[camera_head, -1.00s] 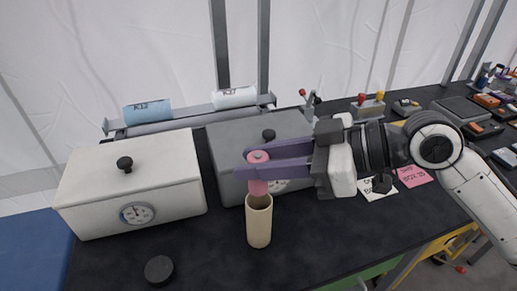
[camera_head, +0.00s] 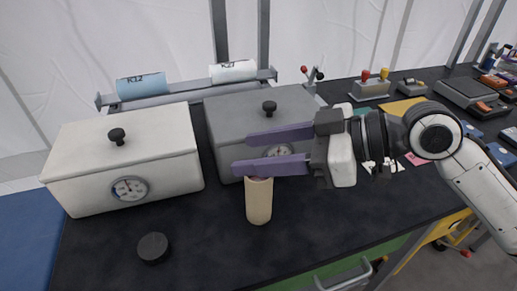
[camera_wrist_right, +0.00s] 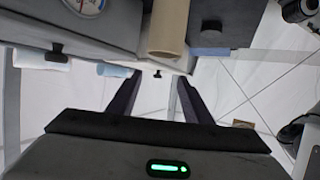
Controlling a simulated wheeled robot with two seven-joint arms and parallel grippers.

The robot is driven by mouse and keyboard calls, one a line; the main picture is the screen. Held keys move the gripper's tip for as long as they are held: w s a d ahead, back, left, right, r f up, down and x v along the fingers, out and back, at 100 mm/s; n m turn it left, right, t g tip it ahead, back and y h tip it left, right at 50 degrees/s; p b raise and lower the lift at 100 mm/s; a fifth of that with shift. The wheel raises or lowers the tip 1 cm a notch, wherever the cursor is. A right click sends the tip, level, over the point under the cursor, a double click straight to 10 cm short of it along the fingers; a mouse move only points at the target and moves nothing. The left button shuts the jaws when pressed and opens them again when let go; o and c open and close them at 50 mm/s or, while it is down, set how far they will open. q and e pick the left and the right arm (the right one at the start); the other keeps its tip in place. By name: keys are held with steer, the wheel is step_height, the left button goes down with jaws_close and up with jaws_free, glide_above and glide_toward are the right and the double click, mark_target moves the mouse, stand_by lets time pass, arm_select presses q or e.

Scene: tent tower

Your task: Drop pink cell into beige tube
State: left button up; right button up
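The beige tube (camera_head: 259,203) stands upright on the dark table in front of the grey box. My right gripper (camera_head: 243,152) is open above it, its two purple fingers spread apart with nothing between them. The lower finger crosses just over the tube's rim. The pink cell is almost wholly hidden; at most a trace of pink shows at the rim under the finger. In the right wrist view the tube (camera_wrist_right: 168,30) is beyond the open, empty fingers (camera_wrist_right: 155,85). My left gripper is not in view.
A white box (camera_head: 100,185) and a grey box (camera_head: 225,120) stand behind the tube. A black round cap (camera_head: 153,247) lies at the front left. Blue (camera_head: 143,86) and white (camera_head: 233,71) rolls lie on a rack behind. The table front is mostly clear.

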stand_by(0.6)
step_height(320, 180, up, 7)
steer(key=p, duration=0.6)
